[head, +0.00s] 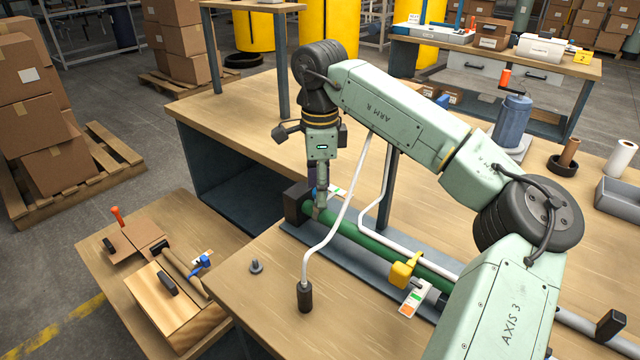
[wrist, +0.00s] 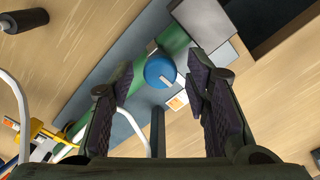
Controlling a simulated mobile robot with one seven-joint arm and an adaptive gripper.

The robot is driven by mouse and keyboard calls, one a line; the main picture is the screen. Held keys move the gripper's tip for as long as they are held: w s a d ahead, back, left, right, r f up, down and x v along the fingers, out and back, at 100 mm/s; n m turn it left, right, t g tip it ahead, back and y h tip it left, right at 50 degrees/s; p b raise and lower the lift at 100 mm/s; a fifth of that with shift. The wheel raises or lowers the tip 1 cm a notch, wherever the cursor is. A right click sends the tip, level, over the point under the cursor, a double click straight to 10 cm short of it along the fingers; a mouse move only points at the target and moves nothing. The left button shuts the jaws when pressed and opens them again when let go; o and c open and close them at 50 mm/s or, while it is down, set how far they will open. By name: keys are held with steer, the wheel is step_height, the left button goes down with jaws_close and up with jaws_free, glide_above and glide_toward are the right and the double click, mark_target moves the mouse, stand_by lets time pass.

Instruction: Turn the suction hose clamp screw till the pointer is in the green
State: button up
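A green hose (head: 350,232) runs along a grey plate on the bench and also shows in the wrist view (wrist: 172,42). Near its far end is a blue round screw head (wrist: 160,71) with a pale mark on its rim. A white and orange tag (wrist: 178,101) lies beside it, partly hidden by a finger. My gripper (head: 319,208) points down at this end of the hose. In the wrist view my gripper (wrist: 162,82) is open, with one finger on each side of the blue head and gaps between. Where the pointer stands on the scale cannot be told.
A yellow clamp (head: 404,270) with a coloured tag (head: 415,299) sits farther along the hose. A white cable rises from a black weight (head: 304,296) near the bench's front. A dark block (head: 296,200) stands at the hose end. A small table (head: 150,262) with tools is at left.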

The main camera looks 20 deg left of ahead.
jaws_close()
stand_by(0.3)
steer(key=shift+m, duration=0.4)
steer(key=m+b, duration=0.1)
steer(key=m, duration=0.2)
steer(key=shift+m, duration=0.3)
steer(key=m+b, duration=0.1)
steer(key=m, duration=0.3)
steer(key=shift+m, duration=0.3)
steer(key=m, duration=0.3)
steer(key=shift+m+b, duration=0.3)
steer(key=shift+b, duration=0.1)
steer(key=m, duration=0.3)
steer(key=shift+m+b, duration=0.3)
steer(key=shift+b, duration=0.05)
steer(key=m+b, duration=0.1)
steer(key=m, duration=0.4)
steer(key=shift+m, duration=0.7)
